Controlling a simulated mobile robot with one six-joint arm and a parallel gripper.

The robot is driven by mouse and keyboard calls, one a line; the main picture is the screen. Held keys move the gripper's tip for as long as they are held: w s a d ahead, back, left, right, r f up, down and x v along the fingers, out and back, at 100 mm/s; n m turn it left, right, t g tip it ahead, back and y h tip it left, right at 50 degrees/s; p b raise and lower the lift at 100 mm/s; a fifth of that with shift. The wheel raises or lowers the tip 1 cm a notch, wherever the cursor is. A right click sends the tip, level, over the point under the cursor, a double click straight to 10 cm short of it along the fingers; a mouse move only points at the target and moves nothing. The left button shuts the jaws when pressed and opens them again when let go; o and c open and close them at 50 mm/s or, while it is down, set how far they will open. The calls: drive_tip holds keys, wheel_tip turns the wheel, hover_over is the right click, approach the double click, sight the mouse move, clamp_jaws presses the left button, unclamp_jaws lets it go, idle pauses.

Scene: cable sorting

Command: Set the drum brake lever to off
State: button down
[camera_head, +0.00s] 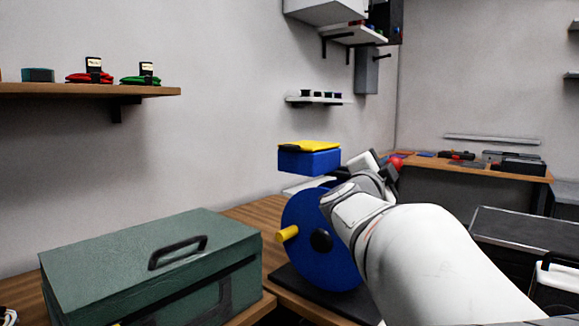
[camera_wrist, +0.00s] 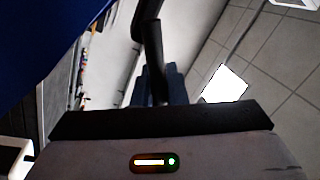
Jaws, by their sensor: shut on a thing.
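The blue drum (camera_head: 305,215) stands upright on a dark base, with a yellow crank handle (camera_head: 287,234) and a black hub. In the head view my gripper (camera_head: 386,174) is behind the drum's right side, mostly hidden by my white arm. A red knob (camera_head: 396,163) shows right at it. In the wrist view my gripper (camera_wrist: 160,85) is shut on a dark rod that looks like the brake lever (camera_wrist: 153,45). The drum's blue edge (camera_wrist: 35,35) fills the upper left there. The lever's pivot and any off marking are hidden.
A green metal case (camera_head: 150,265) stands on the wooden bench left of the drum. A blue box with a yellow top (camera_head: 309,158) is above and behind the drum. A wooden workbench with tools (camera_head: 480,165) stands at the back right. A wall shelf (camera_head: 90,90) is at upper left.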

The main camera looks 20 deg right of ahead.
drive_tip(key=shift+s+d+r, duration=0.15)
drive_tip(key=shift+s+r, duration=0.05)
drive_tip(key=shift+r, duration=0.15)
drive_tip(key=c, duration=1.4)
unclamp_jaws()
drive_tip(key=shift+d, duration=0.1)
drive_tip(key=shift+o, duration=0.2)
drive_tip(key=p+v, duration=0.1)
drive_tip(key=v, duration=0.6)
drive_tip(key=shift+a+f, duration=0.4)
drive_tip(key=shift+f, duration=0.1)
drive_tip(key=shift+w, duration=0.1)
